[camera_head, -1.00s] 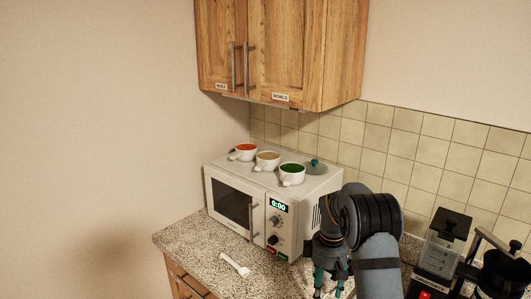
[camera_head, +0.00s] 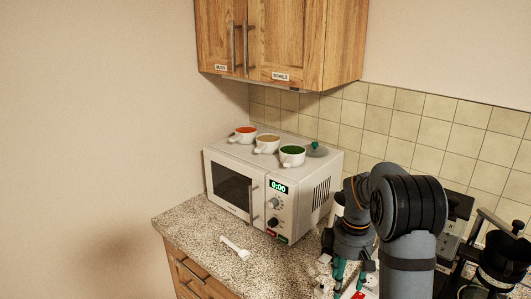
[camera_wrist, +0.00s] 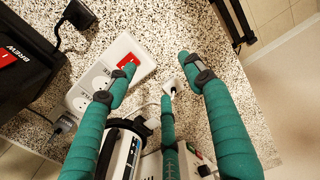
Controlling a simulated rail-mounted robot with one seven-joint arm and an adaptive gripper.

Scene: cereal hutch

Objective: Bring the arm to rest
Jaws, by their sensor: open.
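My gripper (camera_head: 350,277) hangs over the counter to the right of the microwave, fingers pointing down. Its teal fingers are spread apart with nothing held between them; the wrist view (camera_wrist: 157,66) shows them open over the counter. A white power strip (camera_wrist: 93,82) with a red switch lies on the speckled counter below the fingers. A white plug (camera_wrist: 171,87) also shows between the fingertips. My arm hides part of the counter and of the coffee machine in the head view.
A white spoon-like utensil (camera_head: 234,246) lies in front. Wooden cabinets (camera_head: 290,40) hang above. Black appliances (camera_head: 502,262) stand at right.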

